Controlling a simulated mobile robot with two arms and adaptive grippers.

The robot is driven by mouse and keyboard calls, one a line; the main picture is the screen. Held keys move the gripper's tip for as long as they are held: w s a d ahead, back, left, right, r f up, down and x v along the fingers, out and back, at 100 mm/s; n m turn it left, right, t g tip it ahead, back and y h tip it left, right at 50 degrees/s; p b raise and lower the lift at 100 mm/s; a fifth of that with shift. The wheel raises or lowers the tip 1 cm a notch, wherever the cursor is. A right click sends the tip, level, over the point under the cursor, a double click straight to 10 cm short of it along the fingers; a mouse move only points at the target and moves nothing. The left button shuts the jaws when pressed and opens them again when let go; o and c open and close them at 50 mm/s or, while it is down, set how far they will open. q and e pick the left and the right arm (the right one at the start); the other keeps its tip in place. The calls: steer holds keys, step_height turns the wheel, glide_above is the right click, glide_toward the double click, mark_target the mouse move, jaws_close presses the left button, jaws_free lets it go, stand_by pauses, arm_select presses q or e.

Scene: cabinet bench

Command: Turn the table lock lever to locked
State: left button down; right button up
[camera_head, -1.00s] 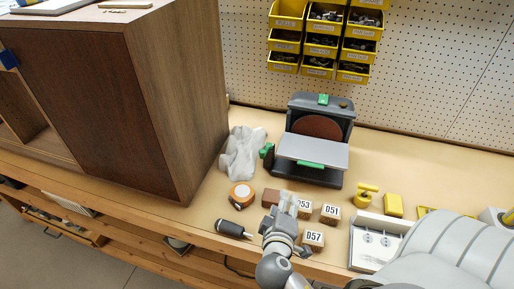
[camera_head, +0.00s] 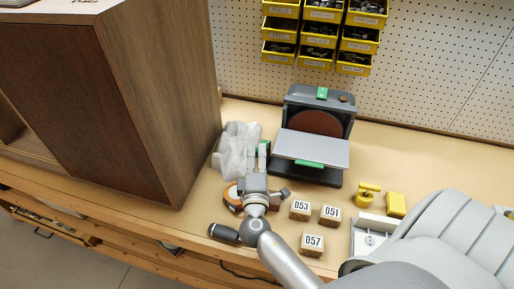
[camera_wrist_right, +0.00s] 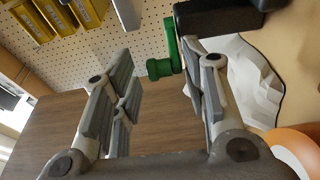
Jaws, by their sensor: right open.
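The disc sander (camera_head: 317,130) stands at the back of the bench, with a grey table (camera_head: 312,150) in front of its brown disc. A green lever (camera_head: 267,146) sits at the left side of the sander, mostly hidden by my right gripper (camera_head: 256,151). In the right wrist view the green lever (camera_wrist_right: 171,54) has an arm and a round knob. It lies just ahead of my open right gripper (camera_wrist_right: 160,72), near the right finger. Whether that finger touches it, I cannot tell. The jaws hold nothing. My left gripper is out of view.
Blocks D53 (camera_head: 300,210), D51 (camera_head: 330,215) and D57 (camera_head: 312,244) stand at the right.

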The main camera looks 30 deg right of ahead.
steer(key=shift+x, duration=0.95)
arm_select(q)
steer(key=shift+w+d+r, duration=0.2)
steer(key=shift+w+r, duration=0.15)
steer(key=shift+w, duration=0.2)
arm_select(e)
steer(key=shift+w+d, duration=0.15)
